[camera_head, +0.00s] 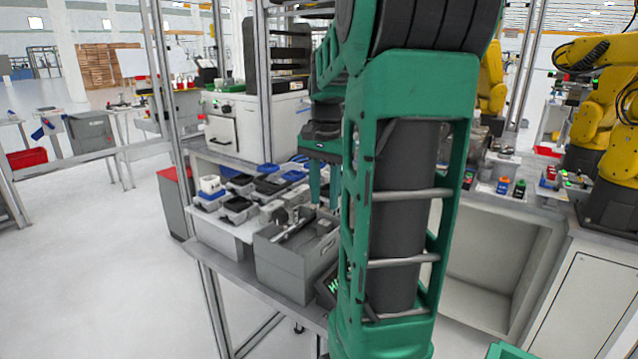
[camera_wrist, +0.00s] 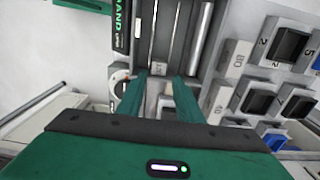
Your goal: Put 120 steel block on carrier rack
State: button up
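In the wrist view, my gripper (camera_wrist: 162,78) points down with its two green fingers apart. A grey steel block (camera_wrist: 159,70) with a small label, apparently 120, lies between the fingertips; I cannot tell whether they touch it. In the head view my gripper (camera_head: 323,183) hangs over the bench behind the grey bin, partly hidden by my arm. I cannot clearly tell which fixture is the carrier rack.
Beside the gripper are blocks marked 100 (camera_wrist: 236,60) and 80 (camera_wrist: 220,103), and several numbered black-topped bins (camera_wrist: 258,103). A grey bin (camera_head: 283,273) with metal bars stands at the bench front. A black box marked HAND (camera_wrist: 121,25) is close by.

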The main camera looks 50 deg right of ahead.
aim_at(324, 222)
jog(key=shift+f, duration=3.1)
jog(key=shift+c, duration=0.4)
grip_shut()
jog(key=shift+r, duration=3.8)
jog(key=shift+s, duration=0.1)
